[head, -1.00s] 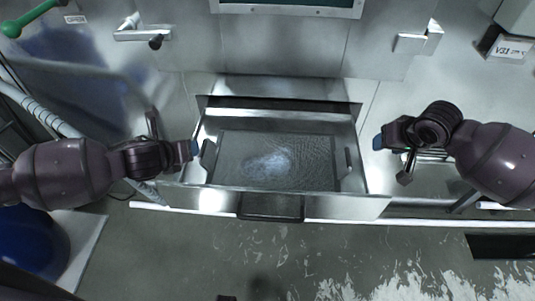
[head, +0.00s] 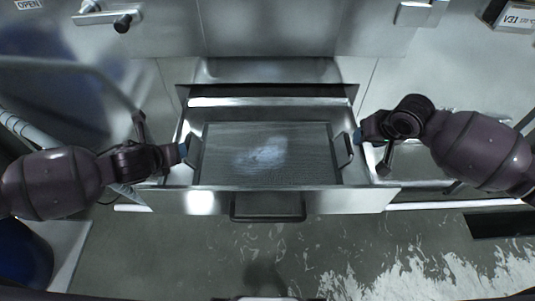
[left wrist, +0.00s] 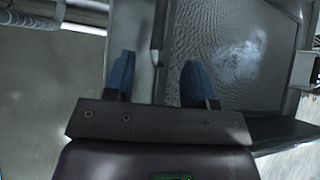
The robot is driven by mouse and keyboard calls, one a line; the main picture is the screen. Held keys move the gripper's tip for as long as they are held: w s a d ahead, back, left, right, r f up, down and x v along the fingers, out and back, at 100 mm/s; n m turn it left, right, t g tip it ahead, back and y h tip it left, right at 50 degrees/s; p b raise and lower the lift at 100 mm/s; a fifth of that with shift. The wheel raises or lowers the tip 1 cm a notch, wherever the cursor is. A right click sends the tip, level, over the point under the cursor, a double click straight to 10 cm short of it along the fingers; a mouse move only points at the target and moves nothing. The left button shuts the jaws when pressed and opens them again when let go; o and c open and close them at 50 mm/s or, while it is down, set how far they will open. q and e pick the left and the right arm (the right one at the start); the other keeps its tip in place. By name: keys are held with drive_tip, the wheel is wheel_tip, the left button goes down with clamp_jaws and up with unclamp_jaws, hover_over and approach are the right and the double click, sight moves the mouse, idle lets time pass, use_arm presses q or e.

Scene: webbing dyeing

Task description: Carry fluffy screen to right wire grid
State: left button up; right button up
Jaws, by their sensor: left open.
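The fluffy screen (head: 225,137), a dark-framed mesh with a whitish fuzzy patch, lies flat in an open metal drawer (head: 165,200). It has a dark handle at its left and right ends. My left gripper (head: 183,150) is at the drawer's left side, by the left handle. In the left wrist view, its blue fingertips (left wrist: 157,82) are spread apart, with the drawer's side edge between them and the screen (left wrist: 205,50) at right. My right gripper (head: 362,137) is at the drawer's right side, close to the right handle (head: 343,151); its finger gap is hidden. I cannot make out the right wire grid clearly.
The drawer's front has a dark pull handle (head: 267,219). Metal cabinet doors with latches (head: 413,14) stand behind. A box marked V31 (head: 510,17) sits at the top right. The floor in front is open, with white flaked patches.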

sight(351, 148)
use_arm(q)
drive_tip(key=x, duration=0.9)
drive_tip(key=shift+w+f, duration=0.1)
drive_tip(key=shift+w, duration=0.1)
use_arm(e)
drive_tip(key=x, duration=0.9)
drive_tip(key=shift+w+f, duration=0.1)
drive_tip(key=shift+f, duration=0.1)
use_arm(q)
clamp_jaws()
use_arm(e)
clamp_jaws()
drive_tip(key=shift+r, duration=0.1)
